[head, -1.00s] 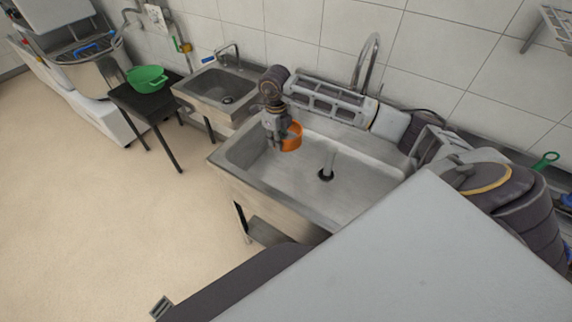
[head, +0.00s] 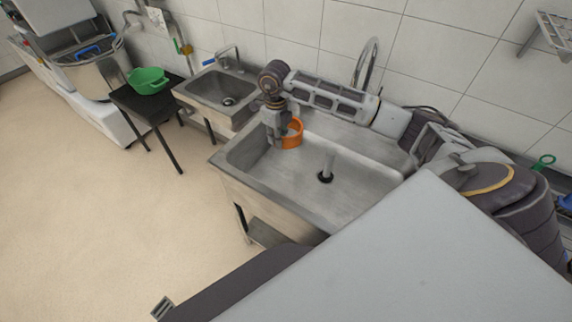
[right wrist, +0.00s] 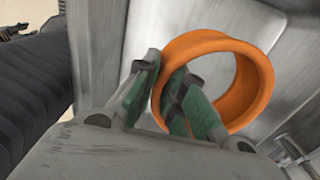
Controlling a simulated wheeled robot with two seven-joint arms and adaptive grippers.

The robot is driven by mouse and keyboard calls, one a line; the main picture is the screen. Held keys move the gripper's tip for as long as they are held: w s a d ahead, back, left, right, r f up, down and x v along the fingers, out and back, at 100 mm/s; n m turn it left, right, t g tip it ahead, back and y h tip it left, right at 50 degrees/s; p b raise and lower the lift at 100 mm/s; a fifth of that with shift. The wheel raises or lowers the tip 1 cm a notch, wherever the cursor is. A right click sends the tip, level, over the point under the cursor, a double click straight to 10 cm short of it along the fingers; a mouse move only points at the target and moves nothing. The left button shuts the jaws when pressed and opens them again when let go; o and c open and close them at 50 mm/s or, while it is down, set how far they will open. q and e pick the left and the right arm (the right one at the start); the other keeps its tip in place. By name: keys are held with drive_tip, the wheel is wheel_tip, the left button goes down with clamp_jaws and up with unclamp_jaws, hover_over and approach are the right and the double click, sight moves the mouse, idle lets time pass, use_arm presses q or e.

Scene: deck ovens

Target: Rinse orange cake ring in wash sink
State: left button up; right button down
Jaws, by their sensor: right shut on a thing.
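The orange cake ring (head: 293,132) is in my right gripper (head: 276,137), over the left part of the large wash sink (head: 352,202). In the right wrist view the ring (right wrist: 262,88) shows as an open hoop. The green-padded fingers of the right gripper (right wrist: 165,95) are shut on its wall, one outside and one inside. The ring hangs within the sink's outline; its exact height above the bottom is hard to tell. The tall curved faucet (head: 369,62) rises behind my right arm. My left gripper is not in view.
A smaller sink (head: 222,88) with its own tap stands to the left. A green colander (head: 148,79) sits on a black stool (head: 150,100). A tiled wall (head: 440,60) closes off the back. The floor at left is clear.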

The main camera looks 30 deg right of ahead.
drive_tip(key=shift+r, duration=0.65)
idle(0.5)
